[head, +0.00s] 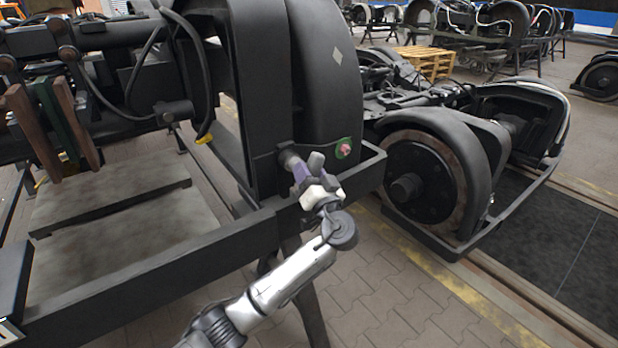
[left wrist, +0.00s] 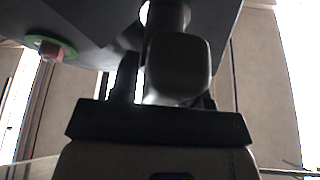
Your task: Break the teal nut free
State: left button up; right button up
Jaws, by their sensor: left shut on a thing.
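My left gripper (head: 306,182) is at the corner of the dark bogie frame (head: 262,160), below the big black wheel cover. A pinkish nut (head: 345,149) on a green ring sits to the right, also in the left wrist view (left wrist: 50,50).
A dark stand rail (head: 150,270) runs below the gripper. A second bogie with a rusty-rimmed wheel (head: 408,185) stands to the right. A wooden pallet (head: 428,62) lies behind. Paved floor (head: 400,290) is open at the lower right.

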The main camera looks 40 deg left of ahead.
dwell(0.4)
pick_arm(q)
jog(key=shift+s+d, duration=0.15)
jog(key=shift+d, duration=0.5)
jog(key=shift+s+d+b, duration=0.2)
jog(key=shift+s+d, duration=0.05)
jog(key=shift+d, duration=0.65)
jog(key=shift+s+d+b, duration=0.15)
jog(key=shift+s+d, duration=0.05)
jog(key=shift+d, duration=0.7)
jog(key=shift+s+d, duration=0.15)
jog(key=shift+d, duration=0.35)
jog(key=shift+r, duration=0.1)
